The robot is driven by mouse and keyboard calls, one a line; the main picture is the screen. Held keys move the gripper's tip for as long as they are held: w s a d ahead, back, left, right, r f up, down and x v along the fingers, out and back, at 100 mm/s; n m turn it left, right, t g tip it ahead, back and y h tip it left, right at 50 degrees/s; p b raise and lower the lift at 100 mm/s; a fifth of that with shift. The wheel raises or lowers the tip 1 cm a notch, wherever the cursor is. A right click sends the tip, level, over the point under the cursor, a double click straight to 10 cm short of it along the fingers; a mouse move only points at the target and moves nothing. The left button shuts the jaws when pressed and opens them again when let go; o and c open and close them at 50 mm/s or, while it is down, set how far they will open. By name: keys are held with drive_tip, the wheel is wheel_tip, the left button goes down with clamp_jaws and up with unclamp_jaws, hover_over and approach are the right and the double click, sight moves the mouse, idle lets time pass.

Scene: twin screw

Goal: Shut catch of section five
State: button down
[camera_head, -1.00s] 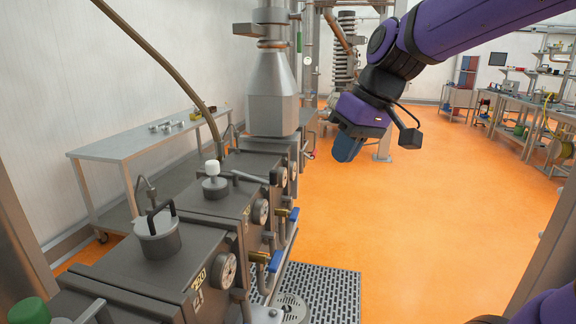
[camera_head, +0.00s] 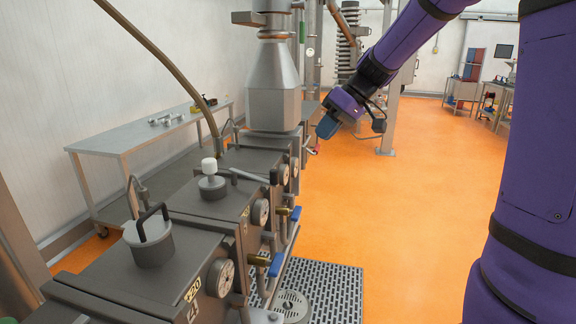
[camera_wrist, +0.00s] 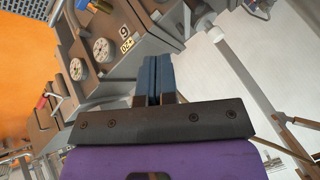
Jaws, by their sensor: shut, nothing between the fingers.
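A row of dark grey machine sections with lids and dials runs away from me in the head view.
A grey hopper (camera_head: 273,90) stands on the row. Blue-handled valves (camera_head: 276,264) stick out along its front. A red handle (camera_wrist: 42,102) shows in the wrist view. A steel table (camera_head: 140,135) stands behind the row. The orange floor (camera_head: 410,200) on the right is clear.

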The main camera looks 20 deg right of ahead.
idle(0.3)
drive_tip(key=a+f, duration=0.8)
drive_tip(key=a, duration=0.1)
drive_tip(key=shift+w+a, duration=0.2)
drive_tip(key=shift+w, duration=0.15)
drive_tip(key=shift+s+a, duration=0.1)
drive_tip(key=shift+a, duration=0.05)
